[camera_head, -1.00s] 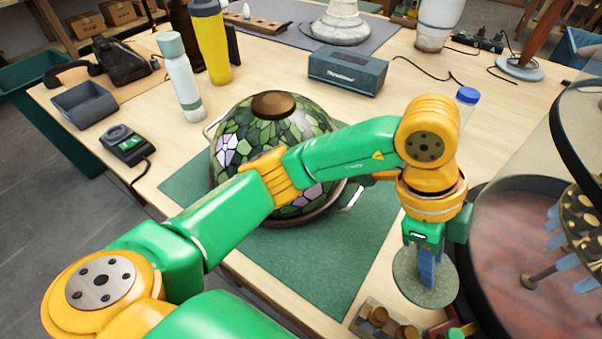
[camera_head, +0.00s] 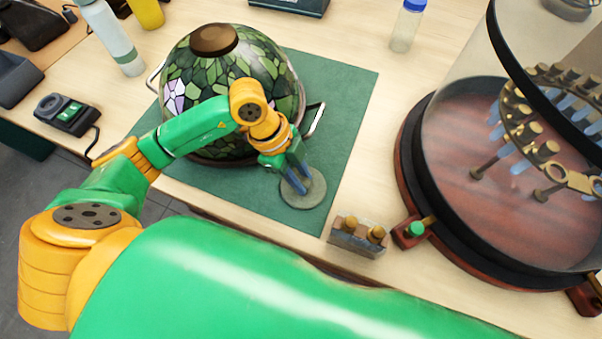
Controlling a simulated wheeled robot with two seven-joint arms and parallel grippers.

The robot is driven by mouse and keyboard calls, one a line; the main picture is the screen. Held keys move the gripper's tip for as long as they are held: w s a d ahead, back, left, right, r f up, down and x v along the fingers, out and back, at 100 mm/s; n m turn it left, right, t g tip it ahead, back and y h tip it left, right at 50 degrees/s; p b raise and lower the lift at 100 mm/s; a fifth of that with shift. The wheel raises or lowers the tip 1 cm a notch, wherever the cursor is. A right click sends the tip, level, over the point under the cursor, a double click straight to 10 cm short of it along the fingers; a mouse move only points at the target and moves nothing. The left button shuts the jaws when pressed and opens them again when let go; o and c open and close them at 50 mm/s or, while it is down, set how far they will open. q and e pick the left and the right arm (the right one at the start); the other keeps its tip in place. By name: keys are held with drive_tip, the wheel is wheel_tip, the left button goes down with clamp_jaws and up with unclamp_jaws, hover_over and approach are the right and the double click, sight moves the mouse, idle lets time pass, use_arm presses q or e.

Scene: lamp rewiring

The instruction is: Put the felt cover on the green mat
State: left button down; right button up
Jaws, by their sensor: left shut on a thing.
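The felt cover (camera_head: 313,197) is a round, flat, grey-green disc over the right part of the green mat (camera_head: 343,92), near its front right. My left gripper (camera_head: 297,183) reaches down to it with blue fingers shut on it. I cannot tell whether the disc touches the mat or hangs just above it. A stained-glass lamp shade (camera_head: 200,75) in greens with pale purple pieces sits on the mat, left of and behind the gripper. My left arm hides part of the shade and the mat. My right gripper is not in view.
A small box with brass pieces (camera_head: 358,238) stands just off the mat's front right corner. A large glass-covered round stand (camera_head: 408,190) fills the right. A blue-capped bottle (camera_head: 405,28) stands behind. The mat's right strip is bare.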

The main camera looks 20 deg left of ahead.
use_arm(q)
drive_tip(key=c, duration=0.7)
unclamp_jaws()
drive_tip(key=shift+o, duration=0.2)
drive_tip(key=v, duration=1.2)
drive_tip(key=shift+b, duration=0.35)
drive_tip(key=shift+w+d, duration=0.1)
